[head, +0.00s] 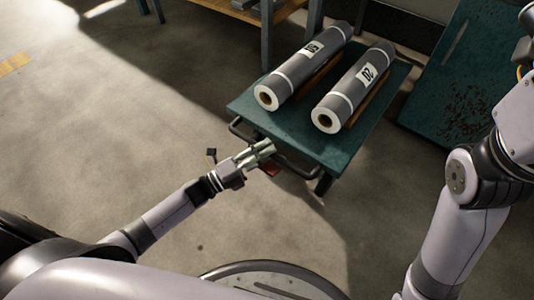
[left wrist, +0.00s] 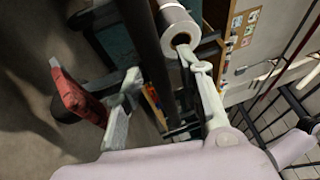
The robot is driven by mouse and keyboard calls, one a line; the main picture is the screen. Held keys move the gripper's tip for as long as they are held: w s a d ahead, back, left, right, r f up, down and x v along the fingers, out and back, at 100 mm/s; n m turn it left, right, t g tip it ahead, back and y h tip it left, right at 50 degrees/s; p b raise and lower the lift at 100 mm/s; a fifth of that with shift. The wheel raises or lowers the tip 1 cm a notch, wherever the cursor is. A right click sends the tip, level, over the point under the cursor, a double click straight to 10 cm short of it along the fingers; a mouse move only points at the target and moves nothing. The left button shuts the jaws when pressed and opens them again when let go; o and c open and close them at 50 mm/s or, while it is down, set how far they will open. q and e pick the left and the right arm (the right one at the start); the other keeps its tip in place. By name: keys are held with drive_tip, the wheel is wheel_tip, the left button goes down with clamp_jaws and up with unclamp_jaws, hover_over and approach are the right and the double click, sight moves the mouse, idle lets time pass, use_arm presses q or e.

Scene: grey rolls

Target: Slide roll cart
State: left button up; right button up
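The roll cart (head: 353,146) has a teal flat top carrying two grey rolls, a left one (head: 300,75) and a right one (head: 350,92). Its dark push handle (head: 296,172) sticks out at the near end. My left gripper (head: 268,149) is at the middle of this handle. In the left wrist view its two fingers (left wrist: 160,75) stand apart, with the dark handle bar (left wrist: 148,55) between them in the picture; I cannot tell whether they touch it. A roll end (left wrist: 180,32) shows behind. My right arm is at the right; its gripper is out of frame.
A red pedal-like part (head: 270,169) sits low under the handle, also in the left wrist view (left wrist: 77,97). A wooden-topped bench (head: 240,10) stands behind the cart at left. A worn teal panel (head: 468,80) is at right. The floor at left is clear.

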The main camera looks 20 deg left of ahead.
use_arm(q)
drive_tip(key=shift+w+d+r, duration=0.1)
drive_tip(key=shift+w+d, duration=0.15)
drive_tip(key=shift+c, duration=0.4)
clamp_jaws()
idle(0.4)
